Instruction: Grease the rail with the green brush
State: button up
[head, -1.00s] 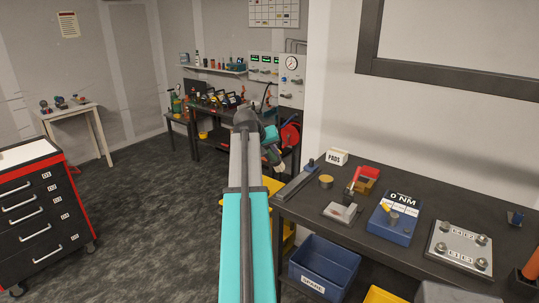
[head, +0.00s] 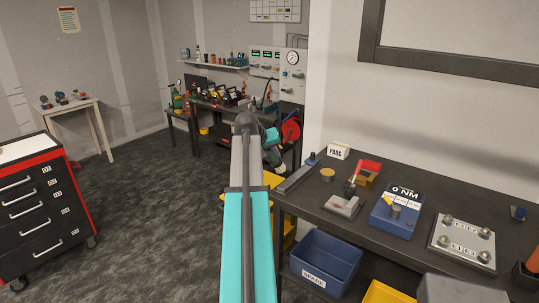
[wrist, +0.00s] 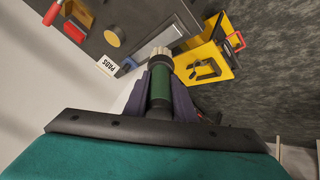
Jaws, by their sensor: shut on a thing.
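My gripper (wrist: 162,82) is shut on the green brush (wrist: 161,93), whose green handle lies between the two dark fingers in the wrist view. Its pale bristles point away from the gripper, over the bench edge in that view. In the head view my gripper (head: 274,155) is beyond the arm, left of the bench, and the brush cannot be made out clearly. The rail (head: 295,179) is a grey bar along the bench's left end, with a blue block (head: 312,159) at its far end. In the wrist view the blue block (wrist: 128,66) shows left of the bristles.
A round tan tin (head: 327,175), a white PADS box (head: 339,151), a red-handled tool (head: 353,183) and a blue torque tester (head: 394,220) stand on the dark bench (head: 320,207). A blue bin (head: 324,264) is below. Open floor (head: 150,220) lies left.

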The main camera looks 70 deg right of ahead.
jog(key=shift+f, duration=0.45)
jog(key=shift+w+a, duration=0.1)
jog(key=shift+w, duration=0.05)
jog(key=w+a+f+n+t+y+b, duration=0.1)
jog(key=w+a+f+n+t, duration=0.15)
jog(key=w+a, duration=0.8)
jog(key=w+a+f+n+t+b, duration=0.15)
jog(key=w+a+n, duration=0.25)
jog(key=w+a, duration=0.7)
jog(key=w+a+f+n+t+y+b, duration=0.1)
jog(key=w+a+f+n+t, duration=0.15)
jog(key=w+a, duration=0.8)
jog(key=w+a+f+n+t+y+b, duration=0.1)
jog(key=w+a+n+y, duration=0.1)
jog(key=a, duration=1.2)
jog(key=w+a+f+n+y, duration=0.2)
jog(key=w+a+n, duration=0.2)
jog(key=a, duration=1.1)
jog(key=w+a+f+n+t+y+b, duration=0.1)
jog(key=w+a+n, duration=0.3)
jog(key=a, duration=1)
jog(key=shift+w+a+f+t+y+b, duration=0.15)
jog(key=shift+w+f+t+y+b, duration=0.2)
jog(key=shift+f+y, duration=0.2)
